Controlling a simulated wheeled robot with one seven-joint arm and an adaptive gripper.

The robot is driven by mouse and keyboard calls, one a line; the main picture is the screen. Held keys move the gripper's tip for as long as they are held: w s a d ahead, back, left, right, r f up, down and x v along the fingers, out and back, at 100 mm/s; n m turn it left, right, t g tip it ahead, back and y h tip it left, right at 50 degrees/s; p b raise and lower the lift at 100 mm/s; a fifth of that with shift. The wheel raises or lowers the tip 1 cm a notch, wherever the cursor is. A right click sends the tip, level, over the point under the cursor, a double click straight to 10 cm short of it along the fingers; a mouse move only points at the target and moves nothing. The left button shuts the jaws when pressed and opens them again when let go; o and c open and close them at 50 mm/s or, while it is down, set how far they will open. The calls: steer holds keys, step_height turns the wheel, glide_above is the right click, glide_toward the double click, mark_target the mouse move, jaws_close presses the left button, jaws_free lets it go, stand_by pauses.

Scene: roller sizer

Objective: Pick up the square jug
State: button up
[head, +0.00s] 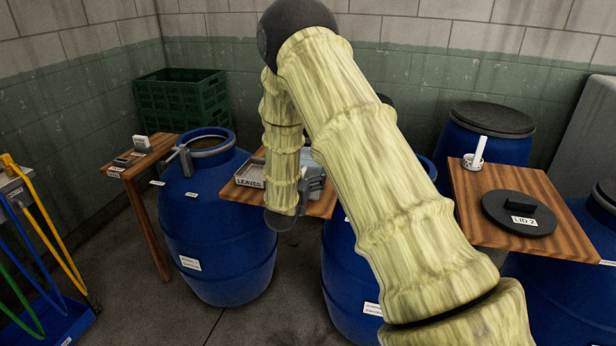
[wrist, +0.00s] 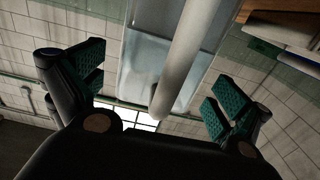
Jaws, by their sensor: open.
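The square jug (wrist: 143,62) fills the top middle of the wrist view, with clear, pale blue walls. Its light grey upright handle (wrist: 184,52) faces the camera. My gripper (wrist: 160,92) is open, with one green-padded finger on each side of the handle and visible gaps to both. I cannot tell how deep the handle sits between the pads.
A tray labelled LEAVES (head: 249,183) sits left of my gripper on the middle table (head: 322,207). Blue barrels (head: 215,225) stand close around. The right table (head: 471,194) bears a black lid labelled LID 2 (head: 518,213) and a white cup-like item (head: 476,157).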

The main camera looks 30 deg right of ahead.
steer(key=shift+x, duration=1.4)
steer(key=c, duration=1.5)
